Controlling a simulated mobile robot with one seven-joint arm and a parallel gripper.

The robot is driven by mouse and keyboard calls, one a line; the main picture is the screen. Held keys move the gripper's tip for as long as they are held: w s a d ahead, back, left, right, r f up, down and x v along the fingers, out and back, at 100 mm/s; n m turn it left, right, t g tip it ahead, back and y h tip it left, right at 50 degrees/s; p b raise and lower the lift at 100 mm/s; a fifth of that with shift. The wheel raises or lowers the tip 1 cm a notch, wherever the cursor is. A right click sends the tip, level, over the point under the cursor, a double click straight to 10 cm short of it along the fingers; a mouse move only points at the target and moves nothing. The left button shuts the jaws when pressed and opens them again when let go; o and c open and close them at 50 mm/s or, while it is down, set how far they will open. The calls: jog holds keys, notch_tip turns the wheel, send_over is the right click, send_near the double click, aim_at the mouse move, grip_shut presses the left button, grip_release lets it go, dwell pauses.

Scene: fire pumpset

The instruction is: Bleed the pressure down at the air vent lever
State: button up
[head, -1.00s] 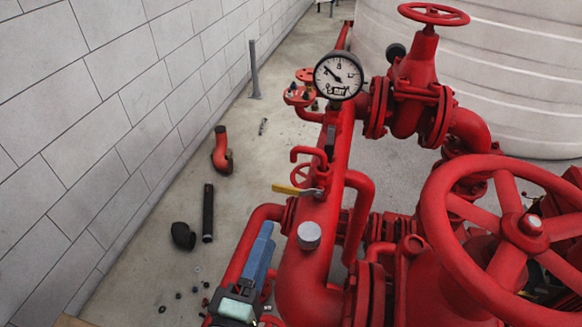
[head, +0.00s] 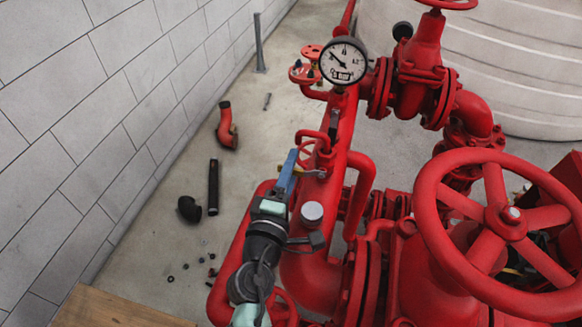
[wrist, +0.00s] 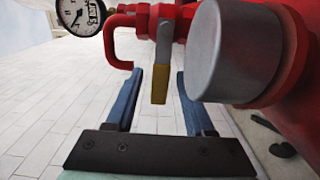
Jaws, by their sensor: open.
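The air vent lever (wrist: 162,62) is a flat grey metal handle with a yellow end. In the wrist view it hangs from a red fitting, and its yellow end shows between my two blue fingers without visible contact. In the head view only the lever's metal part (head: 316,173) shows clearly; my gripper hides most of the yellow end. My gripper (wrist: 158,78) is open and empty, its fingers on either side of the lever in the picture. The pressure gauge (head: 343,61) stands above on the red pipe, its needle pointing up-left; it also shows in the wrist view (wrist: 80,14).
A grey round cap (head: 312,212) sits close beside my gripper and looms large in the wrist view (wrist: 235,50). A hooked red pipe (head: 312,136) is near the fingertips. A big red handwheel (head: 508,222) stands right. Loose pipe pieces (head: 213,187) lie on the floor left.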

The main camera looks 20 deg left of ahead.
grip_shut()
dwell(1.4)
